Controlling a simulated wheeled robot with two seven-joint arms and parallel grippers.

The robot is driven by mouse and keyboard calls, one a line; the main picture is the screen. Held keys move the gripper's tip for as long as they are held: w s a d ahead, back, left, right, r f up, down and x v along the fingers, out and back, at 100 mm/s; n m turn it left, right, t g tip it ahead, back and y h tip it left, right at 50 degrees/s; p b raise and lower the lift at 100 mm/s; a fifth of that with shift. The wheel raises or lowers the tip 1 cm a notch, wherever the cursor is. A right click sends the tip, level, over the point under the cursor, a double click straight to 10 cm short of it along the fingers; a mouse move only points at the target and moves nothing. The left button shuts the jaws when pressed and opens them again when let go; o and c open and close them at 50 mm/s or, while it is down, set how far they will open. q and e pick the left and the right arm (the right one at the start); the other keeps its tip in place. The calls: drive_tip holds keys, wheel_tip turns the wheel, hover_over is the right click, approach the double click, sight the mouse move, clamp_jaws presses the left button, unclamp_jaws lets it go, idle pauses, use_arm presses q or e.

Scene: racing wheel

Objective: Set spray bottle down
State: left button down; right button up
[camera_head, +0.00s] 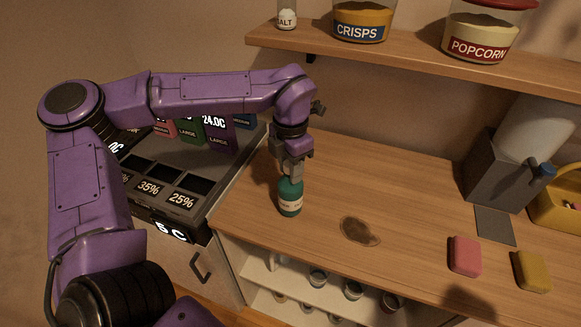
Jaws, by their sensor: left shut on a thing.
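A teal spray bottle (290,197) with a pale label is upright at the left end of the wooden counter (400,185). My left gripper (290,170) comes down from above and is shut on the top of the bottle, hiding its head. The bottle's base appears at or just above the counter surface; I cannot tell whether it touches. My right gripper is not in view.
A dark stain (360,231) lies right of the bottle. A pink sponge (465,256) and a yellow sponge (532,271) lie farther right, near a grey dispenser (497,172). A shelf (420,62) with jars hangs above.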

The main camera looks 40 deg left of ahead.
use_arm(q)
drive_tip(key=shift+a+f, duration=0.1)
drive_tip(key=shift+f, duration=0.5)
drive_tip(key=c, duration=0.8)
unclamp_jaws()
drive_tip(key=shift+o, duration=0.2)
wheel_tip(320, 180, up, 12)
drive_tip(key=shift+r+b, duration=0.15)
drive_tip(key=shift+b, duration=0.4)
